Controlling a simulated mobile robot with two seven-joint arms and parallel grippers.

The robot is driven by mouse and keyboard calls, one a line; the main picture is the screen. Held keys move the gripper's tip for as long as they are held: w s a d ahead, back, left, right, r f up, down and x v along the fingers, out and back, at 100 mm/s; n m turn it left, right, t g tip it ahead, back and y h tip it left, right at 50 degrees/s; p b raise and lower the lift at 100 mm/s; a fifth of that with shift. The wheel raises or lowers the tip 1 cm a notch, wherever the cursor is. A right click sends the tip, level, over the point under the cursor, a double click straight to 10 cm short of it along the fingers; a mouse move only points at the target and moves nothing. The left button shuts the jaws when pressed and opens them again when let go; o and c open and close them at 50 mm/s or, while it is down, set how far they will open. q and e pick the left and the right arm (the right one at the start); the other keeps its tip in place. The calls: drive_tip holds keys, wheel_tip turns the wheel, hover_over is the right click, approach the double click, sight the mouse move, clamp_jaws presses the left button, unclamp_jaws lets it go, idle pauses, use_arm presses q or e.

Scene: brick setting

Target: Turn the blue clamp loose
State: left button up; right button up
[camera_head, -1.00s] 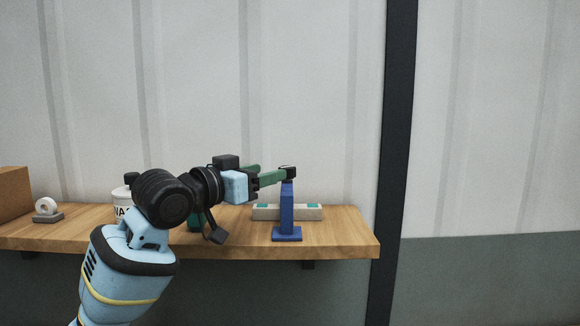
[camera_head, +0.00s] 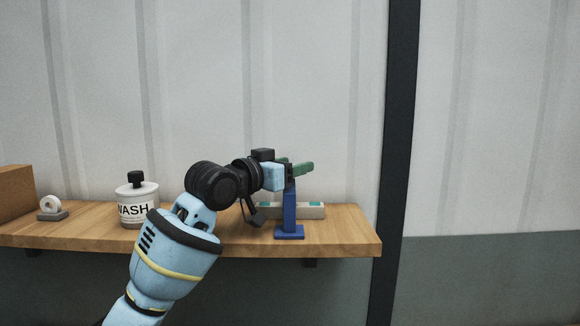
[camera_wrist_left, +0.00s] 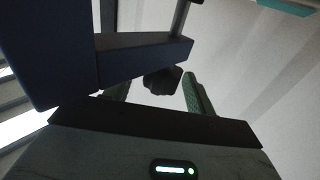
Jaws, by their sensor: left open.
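The blue clamp (camera_head: 289,213) stands upright on the wooden shelf near its right end. Its top is covered by my left gripper (camera_head: 300,167) in the head view. The green fingers are apart and reach past the clamp's top to the right. In the left wrist view the clamp's dark blue body (camera_wrist_left: 55,50) fills the upper left, with a blue arm (camera_wrist_left: 145,58) reaching right. A black knob (camera_wrist_left: 162,80) shows between the green fingers; I cannot tell whether they touch it. My right gripper is not in view.
A pale bar with teal ends (camera_head: 314,211) lies behind the clamp on the shelf (camera_head: 340,240). A white bottle (camera_head: 132,203), a tape roll (camera_head: 50,206) and a brown box (camera_head: 15,192) stand to the left. A dark post (camera_head: 388,150) is right of the shelf.

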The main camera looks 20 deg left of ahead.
use_arm(q)
drive_tip(key=shift+c, duration=0.2)
drive_tip(key=c, duration=0.9)
